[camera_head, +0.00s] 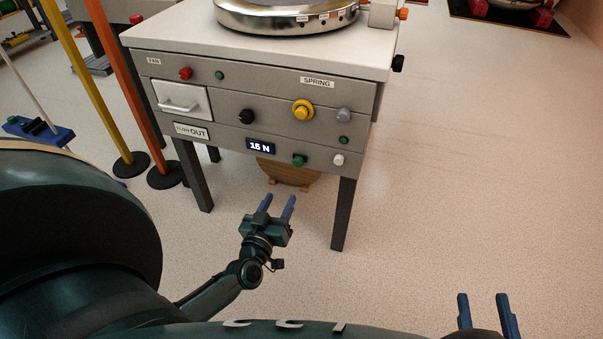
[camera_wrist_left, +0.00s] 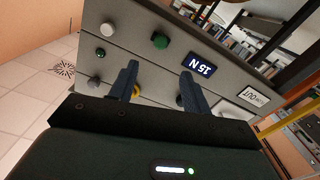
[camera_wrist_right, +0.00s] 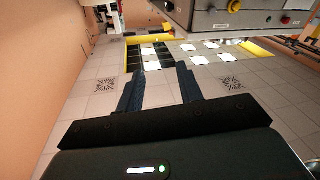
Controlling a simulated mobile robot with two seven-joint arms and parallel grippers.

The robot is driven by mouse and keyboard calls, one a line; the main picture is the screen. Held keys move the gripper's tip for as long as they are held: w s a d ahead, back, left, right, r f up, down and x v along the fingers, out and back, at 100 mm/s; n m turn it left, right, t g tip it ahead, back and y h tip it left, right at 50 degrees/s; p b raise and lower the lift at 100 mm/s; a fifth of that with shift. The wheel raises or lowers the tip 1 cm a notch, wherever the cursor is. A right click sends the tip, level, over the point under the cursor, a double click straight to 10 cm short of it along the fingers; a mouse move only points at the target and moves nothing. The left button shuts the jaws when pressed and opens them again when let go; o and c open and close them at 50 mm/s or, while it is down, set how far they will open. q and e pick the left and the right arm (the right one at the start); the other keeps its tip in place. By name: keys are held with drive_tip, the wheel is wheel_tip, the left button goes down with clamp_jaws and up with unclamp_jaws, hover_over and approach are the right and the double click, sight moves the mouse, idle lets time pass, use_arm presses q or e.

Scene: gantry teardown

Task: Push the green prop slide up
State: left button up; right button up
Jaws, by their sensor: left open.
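The grey cabinet front (camera_head: 225,98) carries several knobs. A green knob (camera_head: 299,160) sits on its lower strip, right of the 15 N display (camera_head: 260,146); I cannot tell for certain that it is the prop slide. It also shows in the left wrist view (camera_wrist_left: 160,41), where the cabinet appears upside down. A smaller green button (camera_head: 343,140) is above and right of it. My left gripper (camera_head: 278,203) is open and empty, low in front of the cabinet, apart from the knob. My right gripper (camera_head: 485,305) is open and empty, at the bottom right over floor.
A yellow knob (camera_head: 303,111) under the SPRING label, a grey knob (camera_head: 344,115), a black knob (camera_head: 247,116) and a white knob (camera_head: 338,160) are nearby. A round wooden thing (camera_head: 288,174) is under the cabinet. Yellow and orange poles (camera_head: 134,85) stand left. Floor at right is clear.

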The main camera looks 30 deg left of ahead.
sight(297, 164)
use_arm(q)
drive_tip(key=b+x, duration=0.4)
drive_tip(key=x, duration=0.8)
drive_tip(key=shift+a+f, duration=0.1)
drive_tip(key=shift+f, duration=0.05)
drive_tip(key=shift+w+a, duration=0.15)
drive_tip(key=shift+w, duration=0.4)
use_arm(e)
drive_tip(key=shift+a+m+t+y, duration=0.3)
drive_tip(key=shift+a+y, duration=0.15)
drive_tip(key=shift+y, duration=0.05)
use_arm(q)
drive_tip(key=shift+c, duration=0.6)
drive_tip(key=shift+c, duration=0.6)
clamp_jaws()
use_arm(e)
drive_tip(key=shift+w+r, duration=0.1)
drive_tip(key=shift+r, duration=0.05)
